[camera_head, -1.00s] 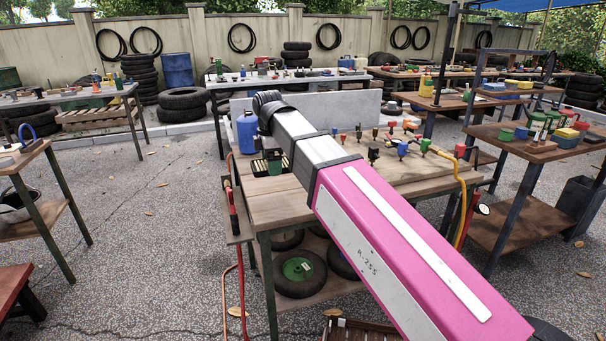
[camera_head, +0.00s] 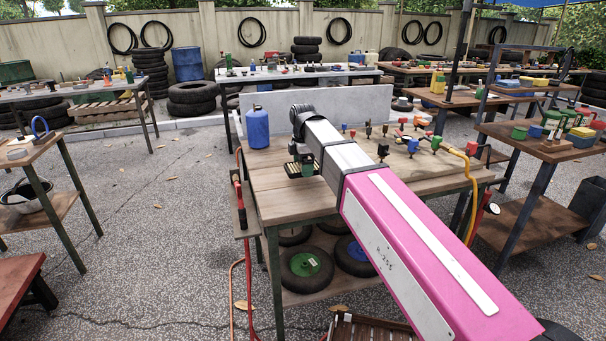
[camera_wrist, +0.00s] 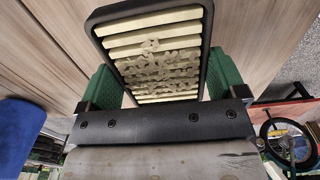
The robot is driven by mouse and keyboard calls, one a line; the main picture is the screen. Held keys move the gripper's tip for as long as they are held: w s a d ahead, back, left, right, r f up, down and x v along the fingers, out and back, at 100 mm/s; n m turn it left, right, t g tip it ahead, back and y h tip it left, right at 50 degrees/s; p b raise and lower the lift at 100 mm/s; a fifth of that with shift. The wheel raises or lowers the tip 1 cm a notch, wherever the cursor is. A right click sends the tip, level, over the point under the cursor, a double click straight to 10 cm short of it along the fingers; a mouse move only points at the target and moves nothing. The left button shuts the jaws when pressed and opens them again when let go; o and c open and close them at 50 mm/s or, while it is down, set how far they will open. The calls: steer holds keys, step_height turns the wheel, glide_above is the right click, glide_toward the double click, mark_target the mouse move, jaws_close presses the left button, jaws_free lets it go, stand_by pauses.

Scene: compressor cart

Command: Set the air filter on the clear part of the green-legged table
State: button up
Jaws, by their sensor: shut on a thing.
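The air filter (camera_wrist: 152,60) has a black rectangular frame with cream pleats, and a torn-looking or dirty patch in its middle. My gripper (camera_wrist: 160,82) is shut on it, with a green finger at each side of the frame. In the head view the filter (camera_head: 293,173) is a small dark, slatted edge below my gripper (camera_head: 301,158), over the left part of the green-legged table (camera_head: 290,205). Bare wooden planks lie behind the filter in the wrist view. I cannot tell whether it touches the tabletop. My arm hides part of the table.
A blue bottle (camera_head: 257,128) stands at the table's back left. Several small coloured fittings (camera_head: 412,146) stand on a board on the right half. A grey panel (camera_head: 350,105) rises at the back edge. The front left planks are clear. Tyres (camera_head: 306,268) lie on the lower shelf.

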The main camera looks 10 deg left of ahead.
steer(key=shift+f, duration=1.65)
steer(key=o, duration=0.8)
steer(key=shift+f, duration=0.1)
steer(key=shift+c, duration=0.2)
step_height(320, 180, up, 12)
steer(key=shift+r, duration=0.15)
